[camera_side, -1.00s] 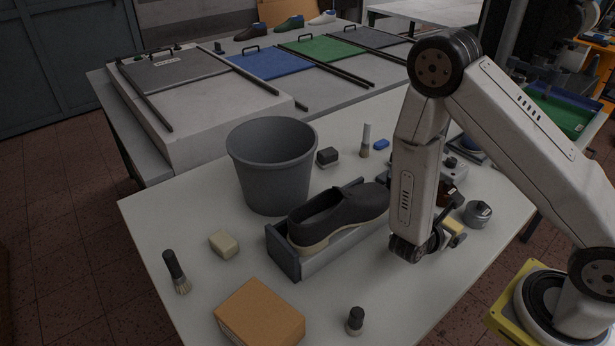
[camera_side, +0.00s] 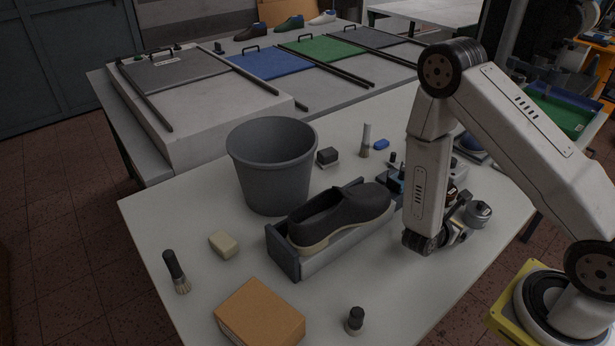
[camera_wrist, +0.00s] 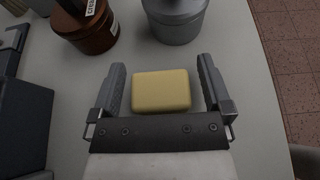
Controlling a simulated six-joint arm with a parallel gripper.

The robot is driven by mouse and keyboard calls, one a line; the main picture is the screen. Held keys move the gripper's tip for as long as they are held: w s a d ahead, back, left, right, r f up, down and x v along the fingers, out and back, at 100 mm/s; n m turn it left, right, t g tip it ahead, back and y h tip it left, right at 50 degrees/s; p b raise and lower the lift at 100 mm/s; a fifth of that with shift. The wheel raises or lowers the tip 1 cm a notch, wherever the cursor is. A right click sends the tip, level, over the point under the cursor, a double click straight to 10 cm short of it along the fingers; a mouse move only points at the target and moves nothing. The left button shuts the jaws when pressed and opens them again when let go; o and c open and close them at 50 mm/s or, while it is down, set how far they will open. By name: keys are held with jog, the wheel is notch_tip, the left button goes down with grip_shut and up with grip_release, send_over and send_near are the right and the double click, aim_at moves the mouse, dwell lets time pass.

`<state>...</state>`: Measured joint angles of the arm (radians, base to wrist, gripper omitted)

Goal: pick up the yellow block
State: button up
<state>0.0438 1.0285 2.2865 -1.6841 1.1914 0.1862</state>
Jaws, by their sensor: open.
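The yellow block (camera_wrist: 161,91) lies on the pale table between the two open fingers of my gripper (camera_wrist: 160,82) in the wrist view. There is a gap on each side of it, and neither finger appears to touch it. In the side view my gripper (camera_side: 456,222) is low over the right part of the table, partly hidden by my wrist. The yellow block cannot be made out there.
A copper-coloured pot (camera_wrist: 90,30) and a grey metal pot (camera_wrist: 178,18) stand just beyond the fingers; the grey one also shows in the side view (camera_side: 479,214). A dark shoe (camera_side: 340,217) rests on a holder left of my gripper. A grey bucket (camera_side: 268,170) stands behind it.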

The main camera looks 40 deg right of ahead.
aim_at(455, 221)
dwell(0.5)
jog(key=c, duration=1.2)
jog(key=shift+r, duration=0.1)
jog(key=shift+r, duration=4.9)
